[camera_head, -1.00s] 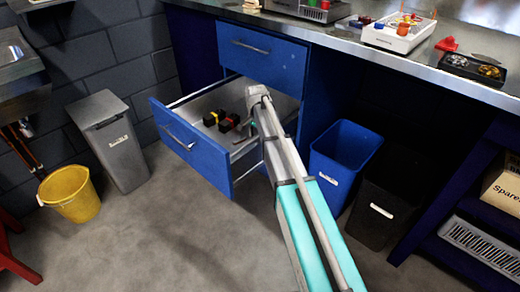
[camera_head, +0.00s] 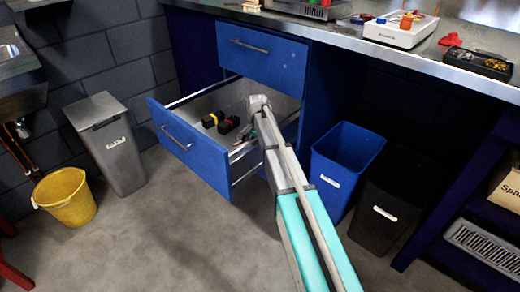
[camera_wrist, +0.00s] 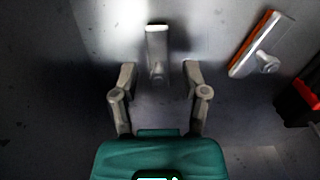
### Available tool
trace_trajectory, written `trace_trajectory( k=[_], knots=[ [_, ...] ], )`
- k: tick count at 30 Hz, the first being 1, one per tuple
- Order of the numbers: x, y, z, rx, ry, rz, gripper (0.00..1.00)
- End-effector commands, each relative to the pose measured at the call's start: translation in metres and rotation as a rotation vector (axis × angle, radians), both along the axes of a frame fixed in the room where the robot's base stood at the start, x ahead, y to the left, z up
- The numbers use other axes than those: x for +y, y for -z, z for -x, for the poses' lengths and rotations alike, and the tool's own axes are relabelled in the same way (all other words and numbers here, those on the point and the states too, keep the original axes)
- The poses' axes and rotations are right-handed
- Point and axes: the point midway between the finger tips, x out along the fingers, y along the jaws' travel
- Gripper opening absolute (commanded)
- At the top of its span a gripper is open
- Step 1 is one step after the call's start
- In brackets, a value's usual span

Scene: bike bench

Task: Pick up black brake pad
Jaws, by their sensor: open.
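My gripper (camera_wrist: 158,72) is open in the wrist view, its two fingers apart with nothing held between them. A narrow light grey piece (camera_wrist: 157,45) lies just beyond the fingertips, in line with the gap. A grey piece with an orange edge and a round post (camera_wrist: 262,45) lies to the right. I cannot tell for sure which piece is the black brake pad. In the head view, my arm reaches into the open blue drawer (camera_head: 190,150); the gripper is mostly hidden there.
A black and yellow item (camera_head: 211,120) and a black and red item (camera_head: 228,125) lie in the drawer. A red and black item (camera_wrist: 303,100) is at the wrist view's right edge. The blue bin (camera_head: 345,150) stands right of the drawer.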

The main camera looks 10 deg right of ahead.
Motion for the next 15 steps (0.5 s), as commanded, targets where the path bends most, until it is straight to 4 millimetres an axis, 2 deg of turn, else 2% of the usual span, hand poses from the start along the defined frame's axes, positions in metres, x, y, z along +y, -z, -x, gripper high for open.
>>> trace_trajectory(
  k=[5, 6, 15],
  knots=[
    [0.0000, 0.0000, 0.0000, 0.000, 0.000, 0.000, 0.59],
    [0.0000, 0.0000, 0.0000, 0.000, 0.000, 0.000, 0.55],
    [-0.0001, 0.0000, -0.0001, 0.000, 0.000, 0.000, 0.00]
  ],
)
